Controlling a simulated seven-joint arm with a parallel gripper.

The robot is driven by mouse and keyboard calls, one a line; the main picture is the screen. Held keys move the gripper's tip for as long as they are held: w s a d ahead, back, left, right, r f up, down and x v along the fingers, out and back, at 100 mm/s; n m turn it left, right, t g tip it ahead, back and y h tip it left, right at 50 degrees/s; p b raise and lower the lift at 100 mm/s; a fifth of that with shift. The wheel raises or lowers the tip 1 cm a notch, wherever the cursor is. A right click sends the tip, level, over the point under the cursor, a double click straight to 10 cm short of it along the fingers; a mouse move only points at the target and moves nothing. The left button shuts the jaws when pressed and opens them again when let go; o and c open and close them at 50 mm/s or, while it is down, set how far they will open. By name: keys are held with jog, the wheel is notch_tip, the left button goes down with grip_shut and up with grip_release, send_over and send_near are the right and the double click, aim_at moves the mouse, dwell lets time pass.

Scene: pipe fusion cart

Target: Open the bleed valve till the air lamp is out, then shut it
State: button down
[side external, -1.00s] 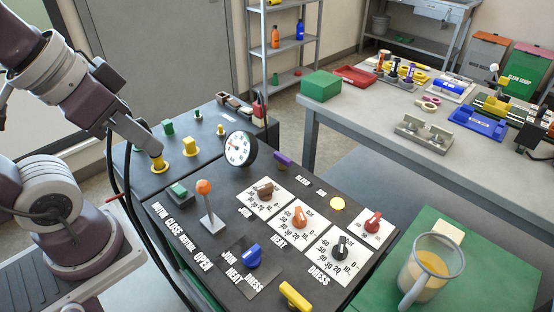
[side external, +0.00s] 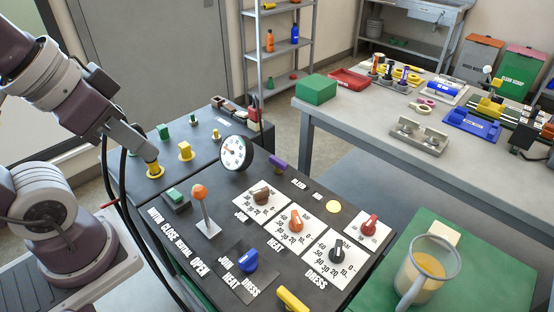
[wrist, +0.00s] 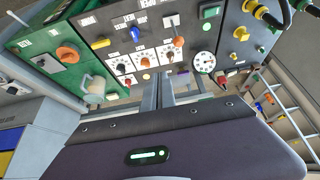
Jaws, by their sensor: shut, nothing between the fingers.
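A purple handle (side external: 277,163), beside the BLEED lettering, stands at the back of the dark control panel (side external: 180,218). It looks like the bleed valve; its exact turn is hard to read. A round, pale yellow lamp (side external: 333,206) lies to its right on the panel; I cannot tell whether it is lit. A white round gauge (side external: 236,153) stands left of the purple handle, and shows in the wrist view (wrist: 203,63). My gripper (side external: 150,160) is shut and empty, left of the gauge and well away from the purple handle. In the picture it overlaps a yellow fitting (side external: 155,172).
An orange-topped lever (side external: 200,192), several dials, a blue knob (side external: 247,261) and a red knob (side external: 370,224) stand up from the panel. Black hoses (side external: 105,180) hang beside my arm. A jug (side external: 427,270) stands on the green surface at right.

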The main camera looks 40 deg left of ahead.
jog(key=c, duration=1.8)
grip_release()
jog(key=shift+w, duration=0.1)
jog(key=shift+c, duration=0.2)
jog(key=o, duration=0.5)
jog(key=w+n, duration=0.1)
jog(key=w, duration=0.1)
jog(key=w+r+n, duration=0.1)
jog(key=w, duration=0.1)
jog(key=w+r+n+g, duration=0.1)
jog(key=w, duration=0.1)
jog(key=shift+w+r+h, duration=0.1)
jog(key=shift+r+h, duration=0.1)
jog(key=shift+h, duration=0.2)
jog(key=n+g, duration=0.5)
jog(key=n, duration=1)
send_over(278, 160)
jog(key=shift+y, duration=0.4)
notch_tip(278, 160, down, 25)
jog(key=shift+r, duration=0.2)
notch_tip(278, 160, down, 8)
jog(key=shift+w+r, duration=0.1)
